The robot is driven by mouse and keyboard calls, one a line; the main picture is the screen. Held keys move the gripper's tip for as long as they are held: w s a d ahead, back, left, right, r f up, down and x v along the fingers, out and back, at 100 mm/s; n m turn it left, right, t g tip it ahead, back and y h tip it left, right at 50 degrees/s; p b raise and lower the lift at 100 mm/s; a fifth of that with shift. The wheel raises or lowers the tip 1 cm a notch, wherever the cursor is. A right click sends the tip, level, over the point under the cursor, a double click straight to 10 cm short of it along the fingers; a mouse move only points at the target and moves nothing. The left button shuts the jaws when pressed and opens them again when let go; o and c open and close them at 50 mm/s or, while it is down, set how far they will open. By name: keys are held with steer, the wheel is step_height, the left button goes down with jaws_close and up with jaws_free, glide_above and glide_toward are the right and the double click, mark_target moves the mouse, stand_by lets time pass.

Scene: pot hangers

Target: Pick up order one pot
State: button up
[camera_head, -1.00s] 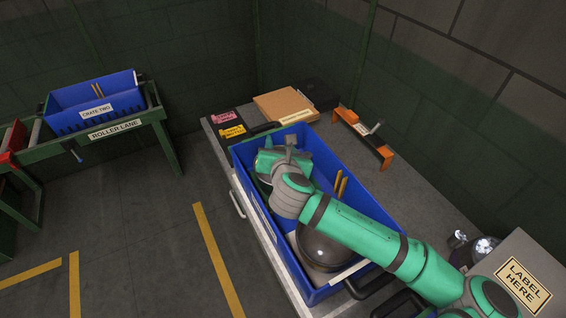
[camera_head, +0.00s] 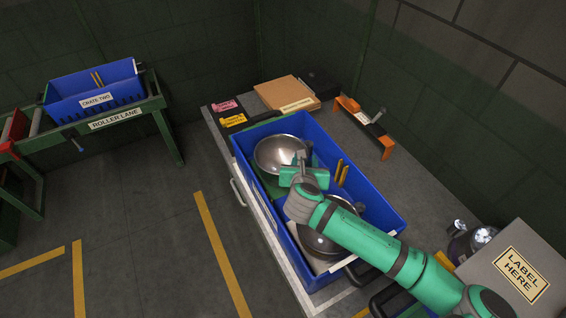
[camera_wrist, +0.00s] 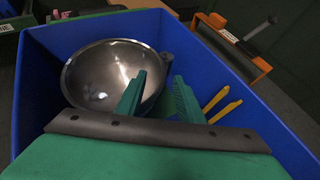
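A blue crate (camera_head: 372,208) on the bench holds two round steel pots. The far pot (camera_head: 278,153) lies with its shiny bowl facing up; it also shows in the wrist view (camera_wrist: 100,72). The near pot (camera_head: 318,240) is partly hidden by my arm. I cannot read which one is order one. My gripper (camera_head: 303,163) is over the crate, by the right rim of the far pot. In the wrist view my gripper (camera_wrist: 158,88) has its two green fingers apart with nothing visibly held between them. The left finger overlaps the pot's rim; contact cannot be told.
Yellow sticks (camera_head: 342,172) stand at the crate's right wall. An orange bracket (camera_head: 365,126) and a cardboard box (camera_head: 285,92) are on the bench behind. A box marked LABEL HERE (camera_head: 515,272) is at right. Crate two (camera_head: 95,100) sits on the roller lane at left.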

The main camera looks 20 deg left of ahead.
steer(key=x, duration=0.3)
steer(key=shift+w, duration=0.35)
steer(key=shift+s, duration=0.2)
jaws_close()
steer(key=shift+w, duration=0.1)
stand_by(0.6)
steer(key=shift+a, duration=0.1)
